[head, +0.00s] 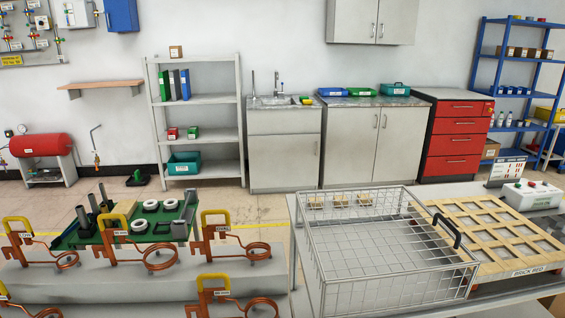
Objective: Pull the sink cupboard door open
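The sink cupboard (284,146) stands against the back wall, with a sink and tap (276,88) in its top. Its single grey door (283,163) looks shut, with a small vertical handle near its right edge. A drawer-like front panel (284,122) lies above the door. No gripper shows in the head view, so I cannot see either gripper's state or its place relative to the door.
A wire basket (385,245) on a table and a bench with copper coils (145,255) fill the foreground. Clear floor (262,207) lies before the cupboard. Grey shelves (200,125) stand left of it; a double cupboard (370,143) adjoins on the right.

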